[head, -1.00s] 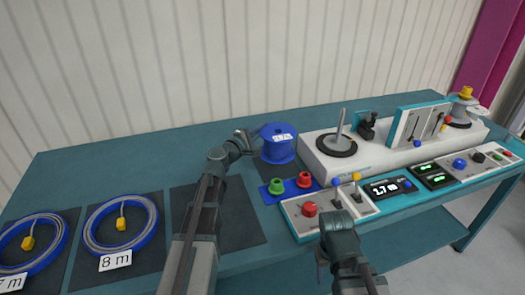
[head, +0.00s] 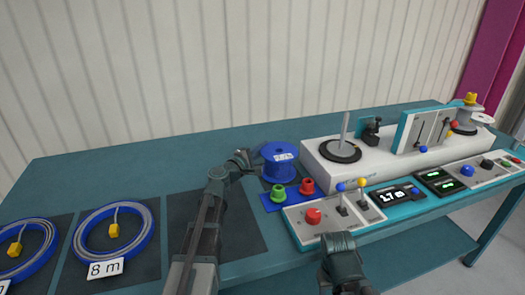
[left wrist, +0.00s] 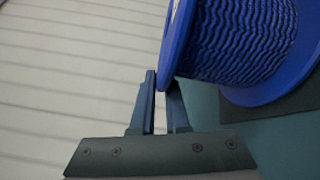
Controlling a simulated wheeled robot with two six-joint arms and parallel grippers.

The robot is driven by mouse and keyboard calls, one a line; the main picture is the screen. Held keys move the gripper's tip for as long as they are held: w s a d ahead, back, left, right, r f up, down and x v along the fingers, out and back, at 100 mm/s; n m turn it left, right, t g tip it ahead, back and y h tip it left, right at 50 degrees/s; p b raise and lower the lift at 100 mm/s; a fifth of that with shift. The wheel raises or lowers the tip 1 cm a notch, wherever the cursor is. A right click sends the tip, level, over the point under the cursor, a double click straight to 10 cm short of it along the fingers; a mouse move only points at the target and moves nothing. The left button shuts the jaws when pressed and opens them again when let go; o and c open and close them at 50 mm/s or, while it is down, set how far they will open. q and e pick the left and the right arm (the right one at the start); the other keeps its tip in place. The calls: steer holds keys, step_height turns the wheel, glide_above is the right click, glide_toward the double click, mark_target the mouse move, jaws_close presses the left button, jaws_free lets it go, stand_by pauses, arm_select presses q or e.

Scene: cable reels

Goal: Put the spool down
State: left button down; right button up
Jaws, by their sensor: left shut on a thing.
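A blue spool (head: 279,165) with a white label is upright at the back of the bench, on or just above a dark mat (head: 262,178). I cannot tell whether its base touches. My left gripper (head: 249,160) is at the spool's left side. In the left wrist view the spool (left wrist: 245,45) shows blue wound cable between two flanges, and the left fingers (left wrist: 162,92) are shut on the edge of one flange. My right gripper (head: 338,243) is in front of the control panel, empty as far as I see; its fingers are not clear.
The white machine (head: 330,170) is close on the right. A bare dark mat (head: 235,235) lies front left, then cable coils (head: 113,235), one labelled 8 m.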

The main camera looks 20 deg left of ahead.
arm_select(q)
steer(key=c, duration=1.4)
jaws_free()
steer(key=shift+f, duration=0.15)
steer(key=o, duration=0.5)
steer(key=shift+s, duration=0.2)
steer(key=v, duration=1.1)
steer(key=shift+s+a, duration=0.15)
steer(key=shift+s, duration=0.15)
